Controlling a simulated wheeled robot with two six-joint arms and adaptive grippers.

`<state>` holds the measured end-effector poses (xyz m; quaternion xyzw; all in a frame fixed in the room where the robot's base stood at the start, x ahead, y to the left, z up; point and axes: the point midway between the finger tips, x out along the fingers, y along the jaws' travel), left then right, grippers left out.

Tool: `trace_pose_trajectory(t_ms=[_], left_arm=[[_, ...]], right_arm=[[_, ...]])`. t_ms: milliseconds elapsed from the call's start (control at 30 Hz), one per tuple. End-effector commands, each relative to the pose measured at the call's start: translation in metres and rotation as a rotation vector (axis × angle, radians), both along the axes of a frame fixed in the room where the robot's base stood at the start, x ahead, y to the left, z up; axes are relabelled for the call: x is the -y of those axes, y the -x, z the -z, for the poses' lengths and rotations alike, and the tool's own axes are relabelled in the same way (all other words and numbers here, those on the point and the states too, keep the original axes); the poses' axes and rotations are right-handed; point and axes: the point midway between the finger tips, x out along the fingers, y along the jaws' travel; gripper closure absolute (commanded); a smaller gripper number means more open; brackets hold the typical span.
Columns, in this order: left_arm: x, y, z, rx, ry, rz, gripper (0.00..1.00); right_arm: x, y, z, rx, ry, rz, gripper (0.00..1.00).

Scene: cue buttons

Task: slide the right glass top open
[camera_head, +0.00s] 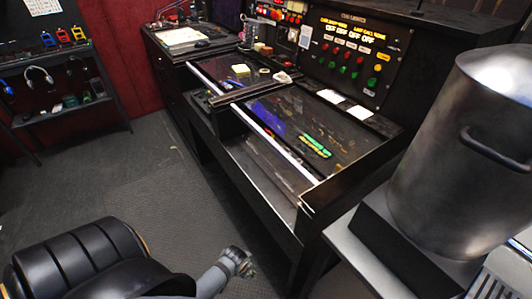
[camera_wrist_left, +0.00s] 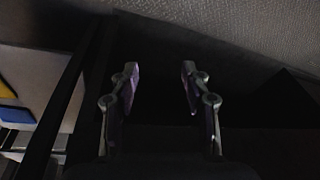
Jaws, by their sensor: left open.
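The right glass top (camera_head: 308,120) lies on the black console (camera_head: 235,172) in the head view, with a long silver strip (camera_head: 275,142) along its front edge. An open recess shows between this strip and the console's front rim. A green and yellow object (camera_head: 315,146) shows on or under the glass; I cannot tell which. My left gripper (camera_wrist_left: 160,75) is open and empty in the left wrist view, over a dark area. A grey end part of my arm shows low in the head view, on the floor side of the console and apart from it. My right gripper is out of view.
The left glass top (camera_head: 225,68) lies farther back on the console. A panel of coloured buttons (camera_head: 345,65) stands behind the right glass top. A large metal pot (camera_head: 465,150) stands at the right. A rack with headphones (camera_head: 60,85) is at the left. Grey floor is clear before the console.

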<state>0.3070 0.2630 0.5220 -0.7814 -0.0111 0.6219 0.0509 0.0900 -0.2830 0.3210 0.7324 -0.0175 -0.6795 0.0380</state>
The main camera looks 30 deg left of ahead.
Motion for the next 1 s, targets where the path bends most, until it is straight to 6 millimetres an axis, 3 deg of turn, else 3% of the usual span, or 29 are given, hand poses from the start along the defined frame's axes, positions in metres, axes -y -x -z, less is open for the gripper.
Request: trace_pose_trajectory(t_ms=[33,200,300,500,600,700,833,1000], left_arm=[[0.003,-0.010,-0.015,0.019,-0.001,0.004,0.53],[0.007,-0.028,-0.086,0.073,-0.026,0.030,0.53],[-0.003,-0.046,-0.132,0.164,-0.111,0.075,0.53],[-0.061,-0.127,-0.239,0.497,-0.605,0.305,0.53],[-0.073,-0.159,-0.285,0.610,-0.866,0.443,0.53],[-0.073,-0.182,-0.321,0.679,-1.093,0.575,0.53],[-0.066,-0.198,-0.349,0.722,-1.291,0.701,0.53],[-0.063,-0.203,-0.355,0.730,-1.344,0.737,0.53]], right_arm=[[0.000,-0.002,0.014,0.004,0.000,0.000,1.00],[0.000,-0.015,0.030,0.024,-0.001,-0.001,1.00],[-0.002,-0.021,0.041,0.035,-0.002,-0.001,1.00],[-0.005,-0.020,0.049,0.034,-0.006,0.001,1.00],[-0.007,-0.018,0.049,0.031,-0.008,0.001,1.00],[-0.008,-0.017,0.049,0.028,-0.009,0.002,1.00],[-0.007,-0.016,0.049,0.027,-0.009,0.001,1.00],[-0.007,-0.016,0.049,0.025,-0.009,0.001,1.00]])
